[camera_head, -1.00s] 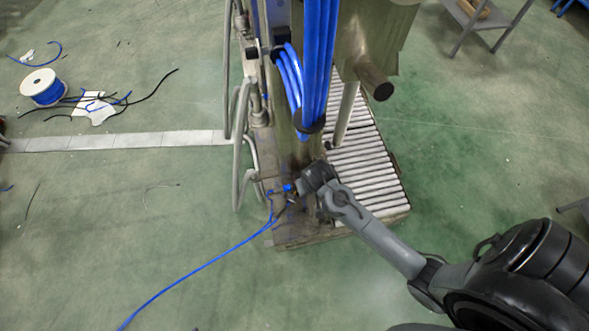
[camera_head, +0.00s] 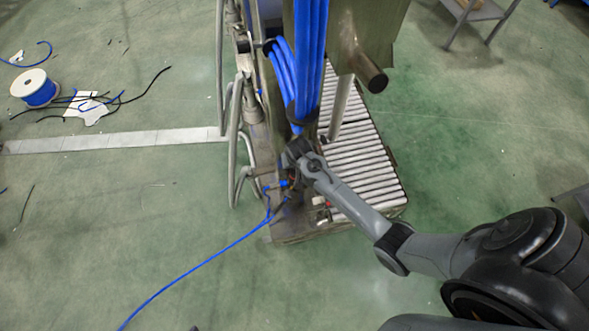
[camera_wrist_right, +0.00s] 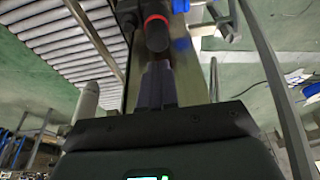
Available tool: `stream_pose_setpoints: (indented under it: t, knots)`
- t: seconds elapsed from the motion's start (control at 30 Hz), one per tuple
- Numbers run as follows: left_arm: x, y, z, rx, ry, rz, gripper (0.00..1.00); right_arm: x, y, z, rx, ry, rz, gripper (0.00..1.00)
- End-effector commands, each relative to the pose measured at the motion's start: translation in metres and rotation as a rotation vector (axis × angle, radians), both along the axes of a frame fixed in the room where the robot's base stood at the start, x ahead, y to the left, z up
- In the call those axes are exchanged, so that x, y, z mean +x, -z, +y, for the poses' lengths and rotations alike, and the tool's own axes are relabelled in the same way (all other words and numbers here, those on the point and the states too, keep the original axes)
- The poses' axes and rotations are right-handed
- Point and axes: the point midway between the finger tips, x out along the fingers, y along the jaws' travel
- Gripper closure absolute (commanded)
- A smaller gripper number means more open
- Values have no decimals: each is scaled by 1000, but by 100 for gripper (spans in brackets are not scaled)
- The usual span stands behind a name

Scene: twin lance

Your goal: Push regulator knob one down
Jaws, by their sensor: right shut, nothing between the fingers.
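In the right wrist view a dark, rounded knob with a red ring (camera_wrist_right: 156,34) stands just ahead of my right gripper (camera_wrist_right: 157,68). I take it for a regulator knob; no number is readable on it. The two fingers are shut with nothing between them, and their tips are close below the knob. I cannot tell whether they touch it. In the head view my right arm reaches in from the lower right to the machine post, and its wrist (camera_head: 303,155) hides the fingertips and the knob. My left gripper is in neither view.
Blue fittings (camera_wrist_right: 181,44) sit beside the knob. A roller conveyor (camera_head: 362,165) lies right of the post, with thick blue hoses (camera_head: 311,60) above. Grey bent pipes (camera_head: 234,150) stand left. A blue hose (camera_head: 195,268) trails over open floor, and a cable spool (camera_head: 36,88) lies far left.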

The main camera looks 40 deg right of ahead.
Motion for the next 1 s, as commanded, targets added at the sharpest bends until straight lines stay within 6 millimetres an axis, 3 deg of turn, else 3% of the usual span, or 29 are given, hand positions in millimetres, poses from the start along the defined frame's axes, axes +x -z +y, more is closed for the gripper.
stream_pose_setpoints:
  t: [0.03,0.23,0.8,1.0]
  knots:
    - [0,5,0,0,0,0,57,0,11,0,1,0,2,100]
    - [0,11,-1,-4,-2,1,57,0,31,1,0,1,0,100]
    - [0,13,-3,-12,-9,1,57,-1,39,1,1,0,0,100]
    - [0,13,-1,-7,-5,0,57,-1,60,1,1,0,4,100]
